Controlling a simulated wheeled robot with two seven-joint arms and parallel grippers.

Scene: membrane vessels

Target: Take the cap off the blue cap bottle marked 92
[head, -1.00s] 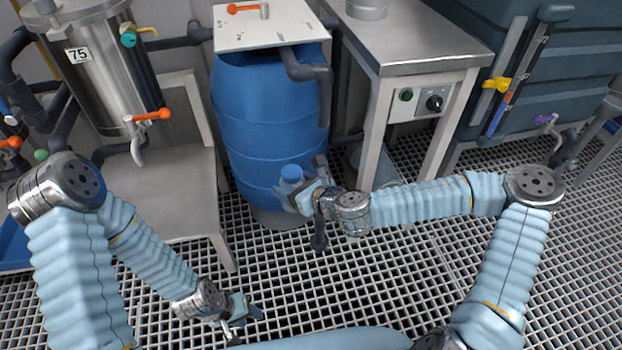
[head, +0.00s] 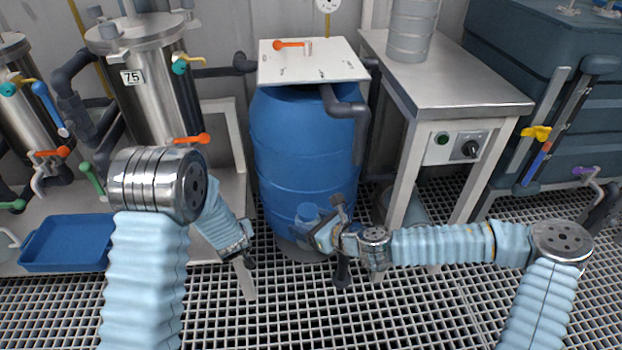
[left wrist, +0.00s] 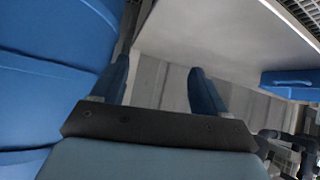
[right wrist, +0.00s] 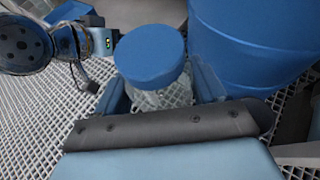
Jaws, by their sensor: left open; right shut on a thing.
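The blue cap bottle (head: 308,217) is held in my right gripper (head: 322,236), in front of the blue barrel. In the right wrist view its round blue cap (right wrist: 150,54) is on top of the clear body (right wrist: 155,97), which sits between the fingers. The number 92 is not visible. My left gripper (head: 246,262) is low and to the left of the bottle in the head view, apart from it. In the left wrist view its two blue fingers (left wrist: 160,85) are spread with nothing between them.
The blue barrel (head: 300,150) with a white lid (head: 312,62) stands right behind the bottle. A steel-topped table (head: 450,85) is to the right. A steel vessel labelled 75 (head: 150,95) and a blue tray (head: 65,243) are to the left. The grating floor (head: 400,310) in front is clear.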

